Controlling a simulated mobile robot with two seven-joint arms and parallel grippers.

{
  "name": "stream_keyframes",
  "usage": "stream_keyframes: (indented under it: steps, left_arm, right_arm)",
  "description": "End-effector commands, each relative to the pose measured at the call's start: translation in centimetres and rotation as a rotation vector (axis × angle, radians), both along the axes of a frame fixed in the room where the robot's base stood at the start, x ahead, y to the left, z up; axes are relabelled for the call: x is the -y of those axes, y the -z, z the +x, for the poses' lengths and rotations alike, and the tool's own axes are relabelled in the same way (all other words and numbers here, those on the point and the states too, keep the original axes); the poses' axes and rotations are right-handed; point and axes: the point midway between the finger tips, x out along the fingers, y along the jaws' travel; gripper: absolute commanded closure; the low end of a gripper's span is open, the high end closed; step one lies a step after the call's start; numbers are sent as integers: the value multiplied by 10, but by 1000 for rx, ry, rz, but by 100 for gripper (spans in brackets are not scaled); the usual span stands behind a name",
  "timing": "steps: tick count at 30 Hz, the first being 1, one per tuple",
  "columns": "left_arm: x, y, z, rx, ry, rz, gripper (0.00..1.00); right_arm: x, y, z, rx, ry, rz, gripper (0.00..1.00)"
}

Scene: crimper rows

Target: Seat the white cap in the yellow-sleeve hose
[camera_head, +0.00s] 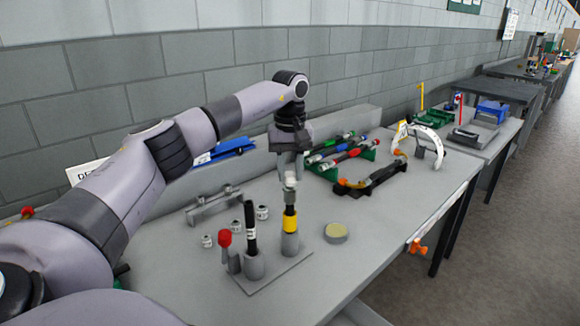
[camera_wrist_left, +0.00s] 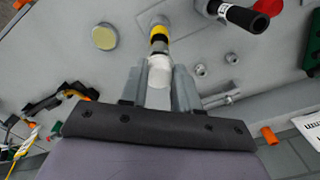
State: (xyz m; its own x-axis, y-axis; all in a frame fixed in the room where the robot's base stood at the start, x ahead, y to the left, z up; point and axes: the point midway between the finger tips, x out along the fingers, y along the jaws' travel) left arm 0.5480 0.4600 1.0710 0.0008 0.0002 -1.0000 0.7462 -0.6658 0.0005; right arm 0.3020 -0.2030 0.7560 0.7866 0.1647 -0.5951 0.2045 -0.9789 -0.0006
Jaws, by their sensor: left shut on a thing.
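My left gripper (camera_head: 289,168) points down above the upright yellow-sleeve hose and is shut on the white cap (camera_head: 290,181). In the left wrist view the cap (camera_wrist_left: 159,72) sits between the fingers of the gripper (camera_wrist_left: 160,84). The hose (camera_head: 290,222) has a yellow band and a dark upper part, and stands in a grey holder. In the left wrist view the hose (camera_wrist_left: 159,36) lines up closely with the cap. The cap is right over the hose's top end; I cannot tell whether they touch or how deep the cap sits. My right gripper is out of view.
A black hose (camera_head: 250,228) and a red-topped piece (camera_head: 225,239) stand left of the yellow-sleeve hose. Several small metal fittings (camera_head: 262,212) lie behind. A round yellowish pad (camera_head: 336,233) lies to the right. A green rack (camera_head: 327,170) and black fixture (camera_head: 371,181) stand farther back.

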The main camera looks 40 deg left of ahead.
Motion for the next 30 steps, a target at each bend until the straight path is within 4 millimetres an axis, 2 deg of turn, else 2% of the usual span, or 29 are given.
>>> stream_keyframes:
  steps: [12, 13, 15, 16, 25, 30]
  left_arm:
    - [0, 11, 0, -2, 0, 1, 97]
    - [0, 11, 0, -1, 0, 0, 66]
    - [0, 11, 0, -1, 0, 1, 43]
    - [0, 11, 0, -1, 0, 1, 39]
    - [0, 9, 0, 0, 0, 0, 39]
    - [0, -12, 1, 4, 0, -1, 39]
  right_arm:
    - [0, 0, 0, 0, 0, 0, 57]
    - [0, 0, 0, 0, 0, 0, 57]
    - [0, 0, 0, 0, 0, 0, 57]
    - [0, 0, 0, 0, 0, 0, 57]
    - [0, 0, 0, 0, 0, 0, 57]
    - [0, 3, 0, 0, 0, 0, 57]
